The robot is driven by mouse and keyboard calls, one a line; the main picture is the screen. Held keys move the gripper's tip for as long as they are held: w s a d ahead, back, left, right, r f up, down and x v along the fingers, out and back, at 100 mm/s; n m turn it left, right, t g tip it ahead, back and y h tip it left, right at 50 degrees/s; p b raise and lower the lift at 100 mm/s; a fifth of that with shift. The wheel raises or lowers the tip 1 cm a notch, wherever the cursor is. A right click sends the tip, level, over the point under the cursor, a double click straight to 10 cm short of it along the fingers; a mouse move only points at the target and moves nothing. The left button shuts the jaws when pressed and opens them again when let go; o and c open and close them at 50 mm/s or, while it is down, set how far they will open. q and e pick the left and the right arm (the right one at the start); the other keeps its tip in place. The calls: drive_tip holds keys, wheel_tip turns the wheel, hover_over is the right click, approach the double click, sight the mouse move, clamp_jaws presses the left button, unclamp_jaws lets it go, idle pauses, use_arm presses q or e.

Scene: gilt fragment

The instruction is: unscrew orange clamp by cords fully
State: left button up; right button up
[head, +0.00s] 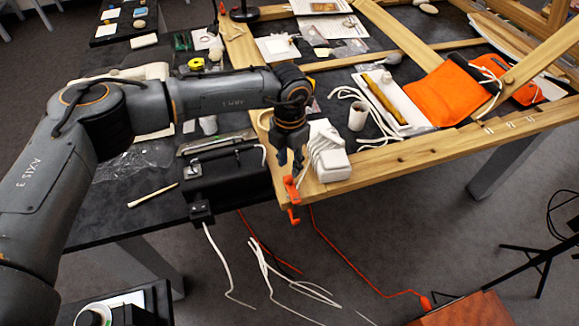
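The orange clamp (291,190) is on the near corner of the wooden frame, beside the white cords (322,140). Its upper part stands above the wood and its lower end hangs below the edge. My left gripper (290,165) points down just above the clamp, close to its top. Its two dark fingers look apart, with nothing clearly held between them. I cannot tell whether a finger touches the clamp. My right gripper is not in view.
A white block (332,168) with cords sits right of the clamp. A black case (226,172) stands to the left. Cables (268,270) lie on the floor below the frame's edge.

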sight(290, 176)
use_arm(q)
drive_tip(key=shift+f+p, duration=0.5)
drive_tip(key=shift+f, duration=1.75)
drive_tip(key=shift+c, duration=0.2)
clamp_jaws()
